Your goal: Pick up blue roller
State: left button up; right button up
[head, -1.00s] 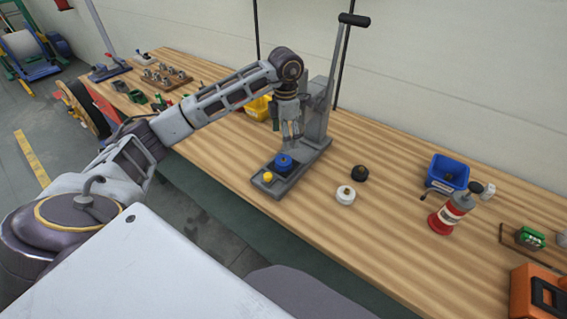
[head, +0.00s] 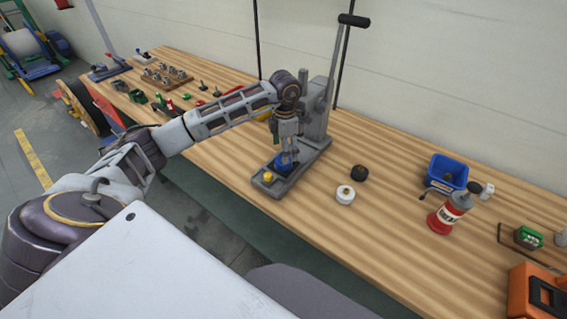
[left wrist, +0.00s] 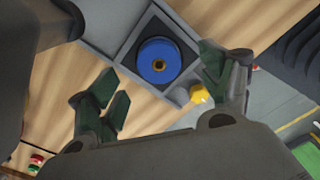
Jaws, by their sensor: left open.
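The blue roller (head: 283,163) sits on the grey base of the lever press (head: 300,172), in front of its upright. In the left wrist view the blue roller (left wrist: 158,61) appears as a round blue disc with a brass-coloured centre, on a dark square plate. My left gripper (head: 290,153) points down over the roller, very close to it in the head view. In the left wrist view its green-padded fingers (left wrist: 165,88) are spread wide, with the roller between and beyond them. Whether they touch it I cannot tell. My right gripper is not in view.
A yellow knob (head: 268,177) stands on the press base beside the roller. Bare tabletop lies between.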

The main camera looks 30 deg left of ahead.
aim_at(279, 166)
pick_arm(q)
jog(key=shift+s+a+f+p, duration=0.1)
jog(key=shift+f+p, duration=0.1)
jog(key=shift+f, duration=0.4)
jog(key=shift+s+a+f+p, duration=0.1)
jog(key=shift+f+p, duration=0.1)
jog(key=shift+f, duration=1.25)
jog(key=shift+a+f, duration=0.1)
jog(key=shift+f, duration=0.4)
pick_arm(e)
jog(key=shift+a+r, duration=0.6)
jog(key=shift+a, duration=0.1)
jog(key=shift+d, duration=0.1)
pick_arm(q)
jog(key=shift+c, duration=0.4)
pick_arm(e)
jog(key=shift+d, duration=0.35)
pick_arm(q)
jog(key=c, duration=0.7)
jog(key=shift+w, duration=0.1)
jog(key=c, duration=0.7)
